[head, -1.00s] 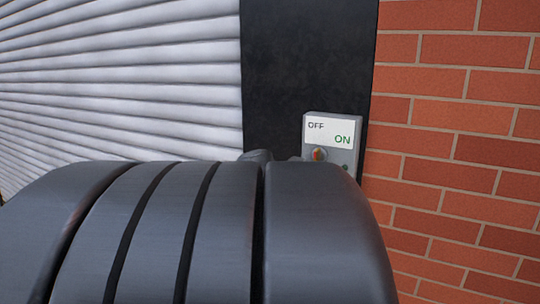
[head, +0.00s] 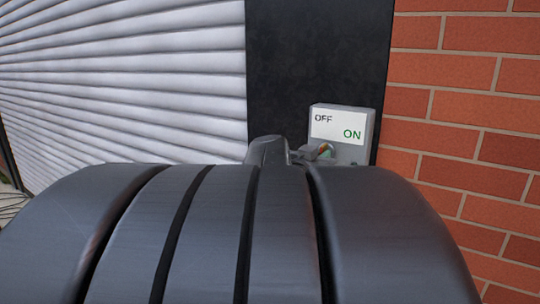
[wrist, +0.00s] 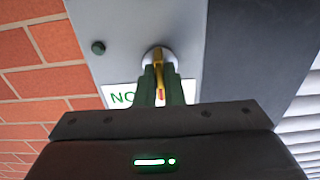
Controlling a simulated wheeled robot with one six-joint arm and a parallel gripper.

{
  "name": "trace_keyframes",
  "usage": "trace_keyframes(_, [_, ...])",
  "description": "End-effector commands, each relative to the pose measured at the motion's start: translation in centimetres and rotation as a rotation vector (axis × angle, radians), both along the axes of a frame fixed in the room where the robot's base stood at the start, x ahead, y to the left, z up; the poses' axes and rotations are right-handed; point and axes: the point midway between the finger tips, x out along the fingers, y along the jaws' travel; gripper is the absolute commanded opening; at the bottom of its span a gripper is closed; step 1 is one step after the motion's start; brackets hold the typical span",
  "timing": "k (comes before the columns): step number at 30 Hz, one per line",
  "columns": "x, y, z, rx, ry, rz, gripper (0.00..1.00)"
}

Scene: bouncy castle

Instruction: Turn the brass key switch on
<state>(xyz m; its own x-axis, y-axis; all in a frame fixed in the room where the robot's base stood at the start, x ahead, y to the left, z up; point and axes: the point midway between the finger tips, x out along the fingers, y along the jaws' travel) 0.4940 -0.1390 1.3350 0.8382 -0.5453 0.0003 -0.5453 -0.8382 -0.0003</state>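The key switch is a grey box (head: 370,125) on a black post, with a white label reading OFF at left and ON at right. Its brass key (wrist: 158,62) sits in a round silver collar in the wrist view, where the box appears upside down. My gripper (wrist: 161,88) is at the key, its two dark green fingers on either side of it. A narrow strip of the label shows between the fingers, so they look slightly apart. In the head view my gripper (head: 308,152) is at the box's lower left, and my arm hides the box's bottom.
A black post (head: 315,60) carries the box. A red brick wall (head: 465,110) is to the right and a pale ribbed surface (head: 120,80) to the left.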

Motion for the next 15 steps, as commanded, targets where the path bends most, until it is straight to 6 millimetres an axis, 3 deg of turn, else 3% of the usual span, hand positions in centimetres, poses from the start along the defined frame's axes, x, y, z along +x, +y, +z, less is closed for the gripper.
trace_keyframes(15, [0.02, 0.03, 0.07, 0.103, -0.067, 0.001, 0.00])
